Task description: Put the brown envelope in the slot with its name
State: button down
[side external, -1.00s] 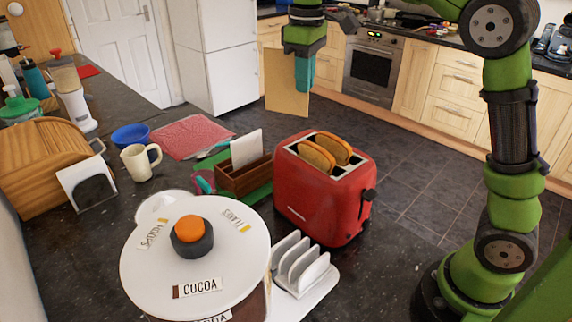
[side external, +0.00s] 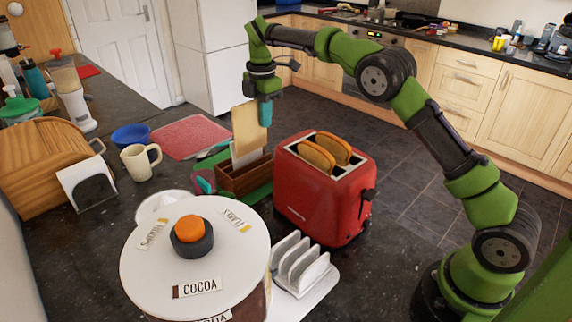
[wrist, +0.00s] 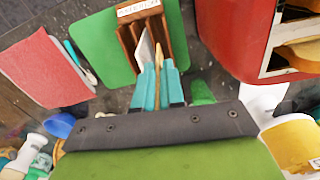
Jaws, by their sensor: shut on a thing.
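My gripper (side external: 265,108) is shut on the brown envelope (side external: 246,130), which hangs upright, face toward the side camera. The envelope is above the wooden letter rack (side external: 232,183), its lower part close to the rack's top and in front of a white envelope (side external: 238,158) standing in the rack. In the wrist view, the brown envelope shows edge-on as a thin tan strip (wrist: 158,58) between my fingertips, beside the white envelope (wrist: 145,48). The rack (wrist: 126,38) has several slots and a label (wrist: 138,8) that I cannot read.
The red toaster (side external: 320,195) with bread stands right of the rack. A green mat (side external: 262,194) lies under the rack. A white-lidded cocoa canister (side external: 150,270) is in front.

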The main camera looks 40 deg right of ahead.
jog(key=shift+f, duration=4.75)
jog(key=c, duration=1.2)
grip_release()
jog(key=shift+o, duration=0.2)
jog(key=shift+r, duration=4)
